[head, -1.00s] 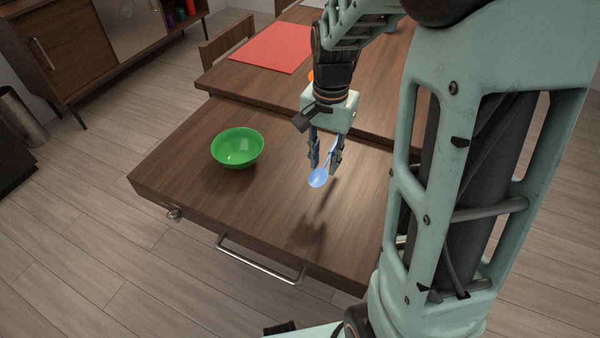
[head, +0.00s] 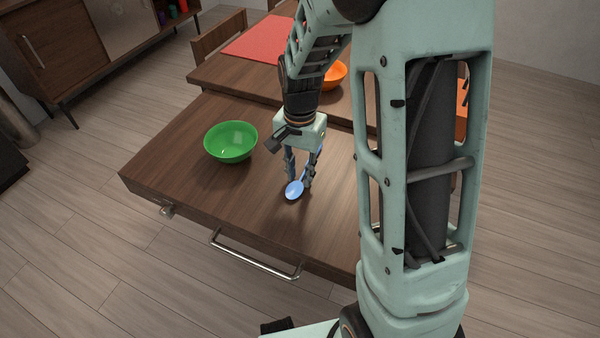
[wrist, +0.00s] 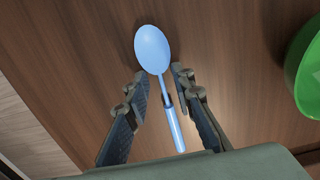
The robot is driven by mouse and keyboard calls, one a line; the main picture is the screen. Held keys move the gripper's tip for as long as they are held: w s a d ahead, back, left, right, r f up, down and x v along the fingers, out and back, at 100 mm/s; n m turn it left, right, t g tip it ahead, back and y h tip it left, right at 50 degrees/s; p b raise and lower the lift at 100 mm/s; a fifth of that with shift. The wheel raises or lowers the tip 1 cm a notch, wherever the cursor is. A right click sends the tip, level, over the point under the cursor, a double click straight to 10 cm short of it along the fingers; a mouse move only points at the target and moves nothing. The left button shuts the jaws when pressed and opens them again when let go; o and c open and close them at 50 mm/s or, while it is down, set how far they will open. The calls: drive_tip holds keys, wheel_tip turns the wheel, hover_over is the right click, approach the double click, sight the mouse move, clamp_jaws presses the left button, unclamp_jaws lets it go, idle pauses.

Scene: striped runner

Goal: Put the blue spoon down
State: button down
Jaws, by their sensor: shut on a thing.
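The blue spoon (head: 294,190) is in my gripper (head: 298,182), bowl end out in front of the fingers and handle running up between them. In the wrist view, the spoon's bowl (wrist: 152,48) lies past the fingertips (wrist: 163,76), and its handle passes between the two fingers. My gripper is shut on the spoon, pointing down low over the wooden table (head: 180,190). I cannot tell whether the spoon touches the tabletop.
A green bowl (head: 231,142) stands on the table left of my gripper. Behind, a second wooden table carries a red mat (head: 262,38) and an orange bowl (head: 334,75). The tabletop in front of and left of the spoon is clear.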

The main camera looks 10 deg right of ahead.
sight(300, 180)
drive_tip(key=shift+f, duration=0.2)
drive_tip(key=c, duration=1.7)
unclamp_jaws()
drive_tip(key=shift+o, duration=0.2)
wheel_tip(300, 180, up, 12)
drive_tip(key=p, duration=0.2)
drive_tip(key=shift+r+p, duration=0.25)
drive_tip(key=shift+p, duration=0.15)
